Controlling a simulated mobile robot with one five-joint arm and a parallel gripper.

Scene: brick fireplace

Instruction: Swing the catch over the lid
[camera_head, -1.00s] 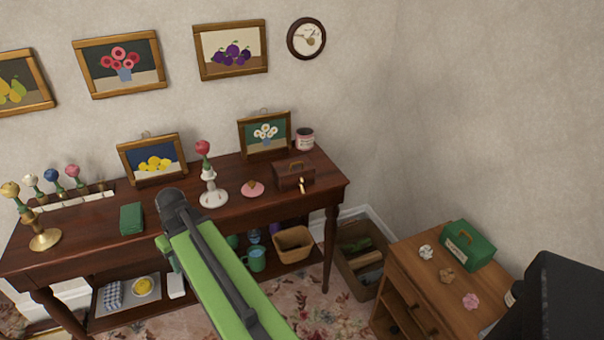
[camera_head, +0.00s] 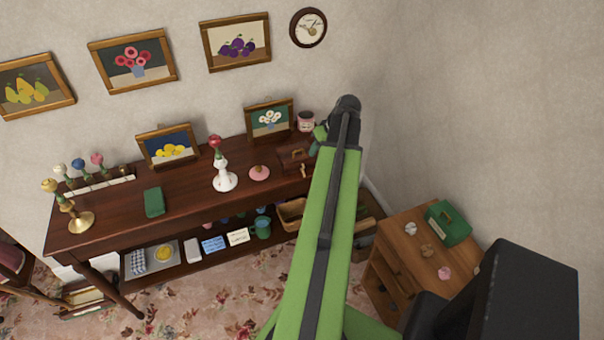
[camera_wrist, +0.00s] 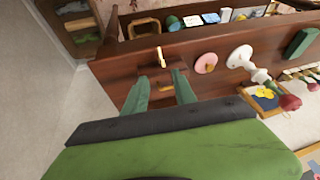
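A small dark brown lidded box (camera_head: 291,158) with a handle on top stands at the right end of the long wooden table. A pale brass catch (camera_head: 303,170) sticks out at its front. In the wrist view the catch (camera_wrist: 159,55) lies just beyond my fingertips, clear of the lid. My gripper (camera_wrist: 160,76) is open, its two green fingers apart over the box (camera_wrist: 157,77), with nothing held. In the head view my green arm covers the right edge of the box and most of my gripper. I cannot tell whether the fingers touch the box.
On the table (camera_head: 120,215), a pink dish (camera_head: 259,173), a white candlestick with a red rose (camera_head: 223,182) and a pink-and-black jar (camera_head: 306,121) stand near the box. A framed daisy picture (camera_head: 269,119) leans behind. A small cabinet (camera_head: 405,262) with a green box (camera_head: 448,222) stands at right.

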